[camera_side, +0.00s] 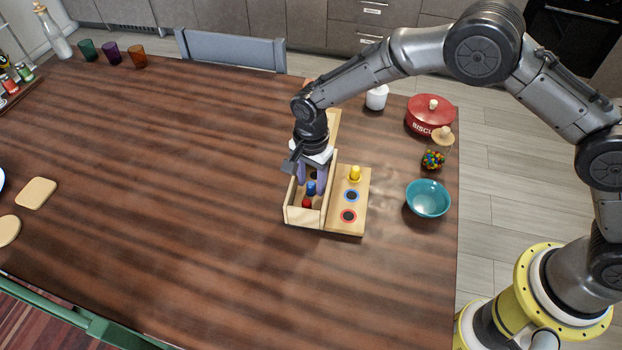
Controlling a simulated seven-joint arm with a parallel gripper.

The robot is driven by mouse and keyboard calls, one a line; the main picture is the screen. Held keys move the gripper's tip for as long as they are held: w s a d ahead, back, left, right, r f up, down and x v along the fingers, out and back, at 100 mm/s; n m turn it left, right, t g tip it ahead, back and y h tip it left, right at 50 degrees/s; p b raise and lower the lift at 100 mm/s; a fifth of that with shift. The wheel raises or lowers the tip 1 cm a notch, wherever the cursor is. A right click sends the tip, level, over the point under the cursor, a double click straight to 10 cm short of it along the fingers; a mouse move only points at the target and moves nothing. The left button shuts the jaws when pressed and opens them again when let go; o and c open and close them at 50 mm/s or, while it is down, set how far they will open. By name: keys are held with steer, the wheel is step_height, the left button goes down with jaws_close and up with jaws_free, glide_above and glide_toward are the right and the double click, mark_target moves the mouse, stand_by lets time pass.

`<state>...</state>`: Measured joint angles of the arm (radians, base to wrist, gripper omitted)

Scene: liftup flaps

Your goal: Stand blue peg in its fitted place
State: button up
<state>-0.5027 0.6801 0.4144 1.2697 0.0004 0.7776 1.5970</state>
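The blue peg (311,188) is in a light wooden box (303,216), behind a red peg (306,203). My gripper (312,188) reaches down into the box, with one purple-grey finger on each side of the blue peg. The fingers look spread, with a small gap to the peg. Their tips are partly hidden by the box. Right of the box is a wooden board (361,207). It has a blue-ringed hole (351,196) and a red-ringed hole (348,216), both empty. A yellow peg (355,174) stands at the board's far end.
A teal bowl (428,198), a jar of coloured sweets (433,160), a red biscuit tin (429,115) and a white pot (377,97) stand to the right and behind. A wooden panel (334,124) rises behind the box.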

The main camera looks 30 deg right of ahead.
mark_target(312, 183)
step_height(312, 183, up, 12)
steer(key=shift+r, duration=0.2)
stand_by(0.4)
steer(key=shift+r, duration=0.1)
steer(key=s+d+r+n+t, duration=0.1)
steer(key=s+d+r+n, duration=0.2)
steer(key=s+d+r, duration=0.35)
steer(key=s+d+r+n+t, duration=0.1)
steer(key=s+d+r+n, duration=0.15)
steer(key=d+r, duration=0.6)
steer(key=s+d+n+t, duration=0.1)
steer(key=s+d+n, duration=0.2)
steer(key=s, duration=0.7)
steer(key=s+d+n+t, duration=0.2)
steer(key=s+d+n, duration=0.2)
steer(key=s+d, duration=0.3)
steer(key=s, duration=0.3)
steer(key=shift+t, duration=0.3)
